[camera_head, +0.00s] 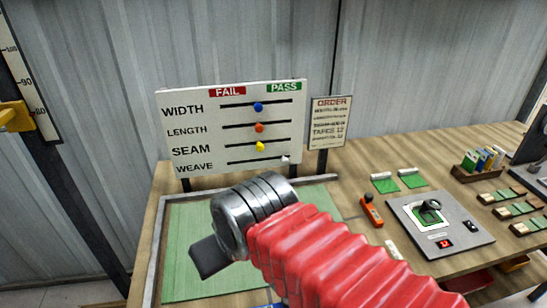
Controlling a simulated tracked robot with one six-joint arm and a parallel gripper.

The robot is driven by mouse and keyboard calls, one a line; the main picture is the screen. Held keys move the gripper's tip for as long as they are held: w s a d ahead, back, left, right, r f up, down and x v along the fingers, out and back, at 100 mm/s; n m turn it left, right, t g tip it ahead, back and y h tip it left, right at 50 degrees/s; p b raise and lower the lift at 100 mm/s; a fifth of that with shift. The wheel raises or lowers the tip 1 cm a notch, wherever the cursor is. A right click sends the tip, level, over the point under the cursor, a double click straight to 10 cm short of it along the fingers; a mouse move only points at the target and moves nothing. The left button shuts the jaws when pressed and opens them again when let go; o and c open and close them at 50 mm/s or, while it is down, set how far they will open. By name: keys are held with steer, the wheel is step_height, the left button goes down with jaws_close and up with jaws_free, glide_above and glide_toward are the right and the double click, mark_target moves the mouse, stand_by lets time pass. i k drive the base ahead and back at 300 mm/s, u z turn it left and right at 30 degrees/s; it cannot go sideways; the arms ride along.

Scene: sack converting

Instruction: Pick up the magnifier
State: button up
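A small black piece with a round top (430,207), which looks like the magnifier, stands on a green square on the grey device plate (470,238) at the right. It is too small to make out its lens clearly. My arm's red sleeve and metal wrist cross the lower middle of the view. My gripper (208,258) shows only as a dark block beyond the wrist, over the green mat (185,225). It is well to the left of the black piece and apart from it. Its fingers cannot be made out.
A board with FAIL and PASS sliders (235,125) and an ORDER sign (328,122) stand at the bench's back. An orange-red tool (371,210) lies left of the device plate. Green swatches (384,183), a card box (480,163) and sample strips (508,212) lie around it.

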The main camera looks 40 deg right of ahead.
mark_target(433, 204)
steer(key=k, duration=1)
steer(key=z, duration=1.7)
steer(key=i, duration=0.6)
